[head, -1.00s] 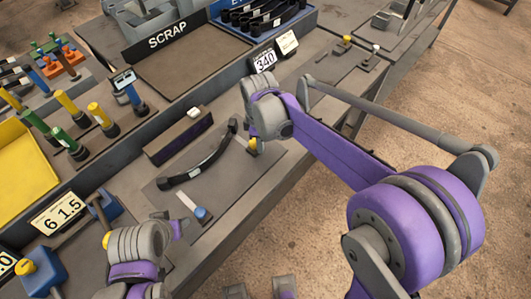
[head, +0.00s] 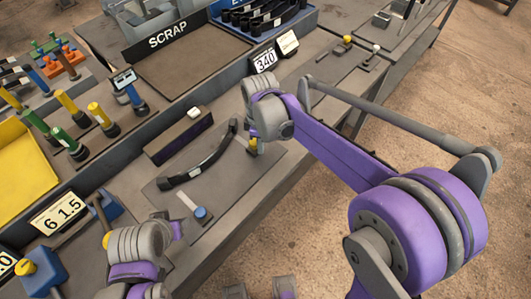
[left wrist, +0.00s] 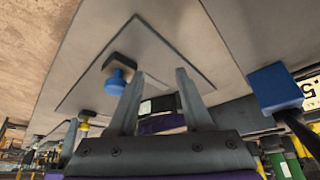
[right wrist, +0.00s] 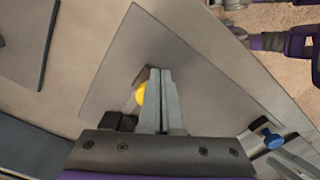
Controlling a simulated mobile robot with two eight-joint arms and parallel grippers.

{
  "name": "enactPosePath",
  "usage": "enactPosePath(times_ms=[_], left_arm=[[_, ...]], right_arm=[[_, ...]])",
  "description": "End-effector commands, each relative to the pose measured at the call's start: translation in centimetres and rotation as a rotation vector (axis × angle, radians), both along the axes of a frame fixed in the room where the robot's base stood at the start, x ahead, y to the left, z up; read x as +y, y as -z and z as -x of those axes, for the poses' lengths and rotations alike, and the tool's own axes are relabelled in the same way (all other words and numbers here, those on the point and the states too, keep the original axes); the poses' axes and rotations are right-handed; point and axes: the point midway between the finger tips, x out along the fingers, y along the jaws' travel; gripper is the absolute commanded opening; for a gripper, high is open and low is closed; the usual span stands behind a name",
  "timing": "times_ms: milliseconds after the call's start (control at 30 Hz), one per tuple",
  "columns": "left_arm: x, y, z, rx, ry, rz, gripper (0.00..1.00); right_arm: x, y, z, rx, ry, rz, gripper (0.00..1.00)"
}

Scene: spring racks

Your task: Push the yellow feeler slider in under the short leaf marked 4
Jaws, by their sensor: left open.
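The yellow-knobbed feeler slider (head: 252,147) is on the grey plate (head: 232,180), at the right end of a dark curved leaf (head: 208,164). No number is readable on the leaf. My right gripper (head: 254,134) is at the slider, partly hidden by its own wrist. In the right wrist view its fingers (right wrist: 160,72) are together, with the yellow knob (right wrist: 140,93) close beside the left finger. Contact is unclear. My left gripper (left wrist: 157,80) is open over the near end of the plate. A blue-knobbed slider (head: 201,214) is in front of it.
A long dark block (head: 180,137) with a white top knob stands behind the leaf. Behind it are the SCRAP bin (head: 165,38) and a blue tray (head: 304,20) of dark leaves. Several coloured posts and a yellow bin (head: 22,170) are at left. The bench edge is at right.

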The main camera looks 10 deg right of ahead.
Motion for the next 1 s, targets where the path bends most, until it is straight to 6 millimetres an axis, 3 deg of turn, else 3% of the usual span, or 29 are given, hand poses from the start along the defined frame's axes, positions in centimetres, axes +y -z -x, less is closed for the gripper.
enactPosePath(times_ms=[1000], left_arm=[[0.0, -3.9, -1.4, -0.026, 0.000, 0.000, 0.50]], right_arm=[[0.0, -5.7, 0.0, 0.000, 0.000, 0.000, 0.00]])
